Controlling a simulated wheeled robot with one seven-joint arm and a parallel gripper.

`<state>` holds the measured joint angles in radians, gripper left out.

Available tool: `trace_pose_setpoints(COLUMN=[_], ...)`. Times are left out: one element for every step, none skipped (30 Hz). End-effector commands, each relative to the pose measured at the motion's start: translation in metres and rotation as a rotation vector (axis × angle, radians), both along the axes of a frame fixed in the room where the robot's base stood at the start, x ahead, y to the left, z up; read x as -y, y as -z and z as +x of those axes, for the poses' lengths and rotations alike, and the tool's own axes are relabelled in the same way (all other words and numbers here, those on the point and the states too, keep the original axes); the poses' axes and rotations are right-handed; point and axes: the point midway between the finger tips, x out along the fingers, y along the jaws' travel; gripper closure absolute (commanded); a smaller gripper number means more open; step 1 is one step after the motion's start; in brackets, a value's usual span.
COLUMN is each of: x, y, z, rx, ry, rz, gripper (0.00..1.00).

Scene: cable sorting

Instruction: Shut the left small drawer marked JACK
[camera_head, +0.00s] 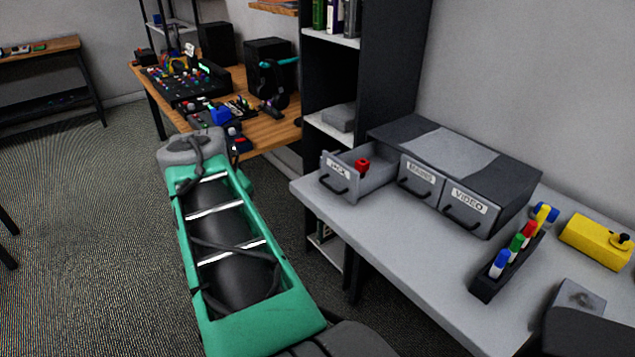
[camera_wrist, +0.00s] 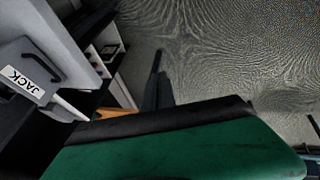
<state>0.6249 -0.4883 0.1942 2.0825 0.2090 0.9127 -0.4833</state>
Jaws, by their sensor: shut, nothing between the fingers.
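The left small drawer marked JACK (camera_head: 342,180) is pulled out of the grey drawer unit (camera_head: 510,170), with a small red item (camera_head: 362,164) inside. Its front has a dark bar handle. My gripper (camera_wrist: 165,122) shows as a green body with a black edge along the bottom of the wrist view. It is shut and empty, with no contact with the drawer visible. In the head view my green arm hides the gripper.
The middle drawer (camera_head: 421,178) and the VIDEO drawer (camera_head: 467,205) are closed. A rack of coloured markers (camera_head: 508,262) and a yellow box (camera_head: 596,242) stand on the grey table (camera_head: 400,240). A dark shelf (camera_head: 335,90) and a cluttered wooden desk (camera_head: 262,132) are behind.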

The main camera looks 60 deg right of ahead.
Motion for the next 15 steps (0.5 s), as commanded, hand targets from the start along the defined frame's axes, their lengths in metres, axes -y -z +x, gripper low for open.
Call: trace_pose_setpoints(x=[0.043,0.063,0.087,0.1,0.112,0.123,0.128,0.132,0.136,0.138,0.139,0.141,0.143,0.146,0.15], y=[-0.018,-0.028,-0.04,-0.048,-0.055,-0.061,-0.064,-0.066,-0.066,-0.065,-0.062,-0.058,-0.054,-0.049,-0.042], z=[-0.022,-0.036,-0.054,-0.066,-0.077,-0.088,-0.095,-0.099,-0.102,-0.103,-0.103,-0.102,-0.101,-0.101,-0.1], rx=[0.002,-0.003,-0.009,-0.014,-0.02,-0.026,-0.03,-0.034,-0.036,-0.037,-0.038,-0.039,-0.039,-0.039,-0.039], ry=[0.075,0.108,0.147,0.172,0.192,0.212,0.221,0.229,0.234,0.235,0.235,0.234,0.234,0.235,0.235], rz=[-0.044,-0.07,-0.099,-0.118,-0.134,-0.15,-0.157,-0.163,-0.167,-0.167,-0.167,-0.166,-0.166,-0.166,-0.164], gripper=[1.0,1.0,1.0,1.0,1.0,1.0,1.0,1.0,1.0,1.0,1.0,1.0,1.0,1.0,1.0])
